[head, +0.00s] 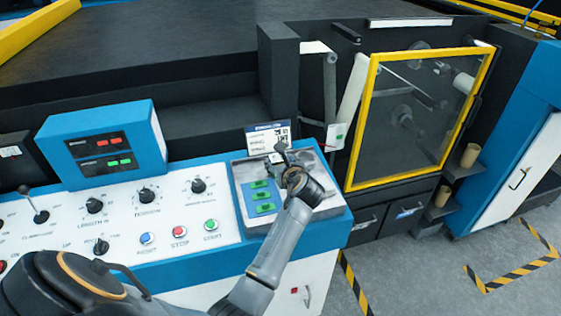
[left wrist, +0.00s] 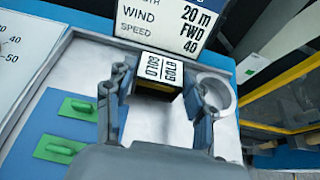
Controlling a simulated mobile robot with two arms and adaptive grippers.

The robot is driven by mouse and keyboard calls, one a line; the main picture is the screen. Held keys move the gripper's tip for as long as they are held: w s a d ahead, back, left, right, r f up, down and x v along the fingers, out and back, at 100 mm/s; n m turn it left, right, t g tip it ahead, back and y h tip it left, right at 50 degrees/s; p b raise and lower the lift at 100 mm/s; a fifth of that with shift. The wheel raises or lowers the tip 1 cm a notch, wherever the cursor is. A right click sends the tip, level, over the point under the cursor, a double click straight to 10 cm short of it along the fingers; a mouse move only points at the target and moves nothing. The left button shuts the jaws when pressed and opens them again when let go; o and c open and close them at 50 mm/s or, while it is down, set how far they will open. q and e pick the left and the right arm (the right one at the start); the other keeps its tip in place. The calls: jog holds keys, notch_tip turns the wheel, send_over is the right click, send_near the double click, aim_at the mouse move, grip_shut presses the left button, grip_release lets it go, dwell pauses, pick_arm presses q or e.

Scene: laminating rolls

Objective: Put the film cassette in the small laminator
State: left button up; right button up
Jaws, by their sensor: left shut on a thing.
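My left gripper (head: 281,160) reaches over the grey tray at the right end of the console. In the left wrist view, the left gripper (left wrist: 163,105) is shut on the film cassette (left wrist: 160,72), a small dark block with a white label reading what looks like "GOLD". Its lower part is hidden by the fingers and wrist, and I cannot tell whether it touches the tray. The machine with the yellow-framed clear door (head: 420,112) stands to the right; the door looks shut. I cannot tell whether this is the small laminator. My right gripper is not in view.
The tray (left wrist: 72,62) holds a blue panel with green-handled pieces (head: 262,196) and a grey ring (left wrist: 215,88). A printed card (head: 268,138) stands at its back. Knobs and buttons (head: 180,232) cover the console to the left. Striped floor tape (head: 515,273) lies right.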

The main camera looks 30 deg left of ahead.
pick_arm(q)
jog(key=o, duration=0.8)
jog(key=shift+f, duration=0.15)
jog(key=o, duration=0.4)
jog(key=shift+o, duration=0.2)
